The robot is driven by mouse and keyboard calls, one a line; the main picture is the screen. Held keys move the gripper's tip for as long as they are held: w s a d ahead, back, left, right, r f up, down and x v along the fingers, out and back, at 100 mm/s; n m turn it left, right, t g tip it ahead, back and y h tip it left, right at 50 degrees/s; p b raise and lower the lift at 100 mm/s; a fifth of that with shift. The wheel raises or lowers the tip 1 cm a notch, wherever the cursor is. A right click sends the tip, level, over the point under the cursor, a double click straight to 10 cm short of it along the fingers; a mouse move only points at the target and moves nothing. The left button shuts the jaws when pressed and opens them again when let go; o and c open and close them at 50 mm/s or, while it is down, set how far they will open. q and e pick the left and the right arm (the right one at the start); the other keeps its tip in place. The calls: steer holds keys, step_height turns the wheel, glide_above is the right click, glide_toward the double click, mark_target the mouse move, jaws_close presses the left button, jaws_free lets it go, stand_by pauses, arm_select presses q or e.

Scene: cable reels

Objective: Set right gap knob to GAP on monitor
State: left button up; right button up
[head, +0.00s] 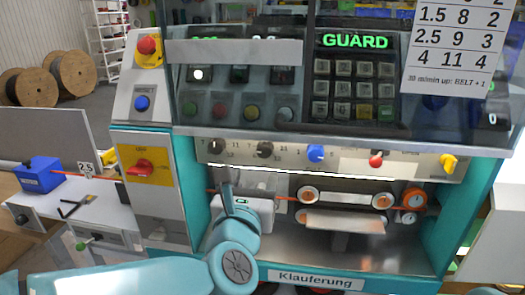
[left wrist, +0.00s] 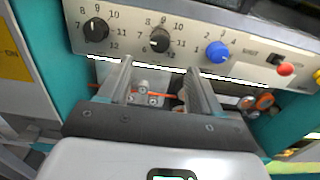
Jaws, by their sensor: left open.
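The right gap knob (head: 265,149) is the second black knob on the pale strip below the keypad. In the left wrist view the right gap knob (left wrist: 160,40) stands above the space between my fingers, with numbers around it; its exact setting is hard to read. The left gap knob (left wrist: 96,29) is to its left. The monitor (head: 355,42) shows GUARD in green; I see no legible GAP value, and a grey bar covers part of the display. My left gripper (head: 228,192) is open and empty below the strip, apart from the knob; its fingers also show in the left wrist view (left wrist: 160,75).
A blue knob (head: 316,153), a red-tipped lever (head: 376,160) and a yellow knob (head: 448,162) are farther right on the strip. Rollers (head: 345,198) and an orange cable lie below. A paper chart (head: 460,45) hangs at upper right. Clear guard edges overhang the strip.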

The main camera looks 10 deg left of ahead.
mark_target(264, 151)
arm_select(q)
steer(key=w+p, duration=0.3)
steer(key=w, duration=0.7)
steer(key=shift+w+d, duration=0.15)
steer(key=shift+d, duration=0.05)
steer(key=shift+w+f, duration=0.1)
steer(key=shift+w, duration=0.3)
steer(key=c, duration=1)
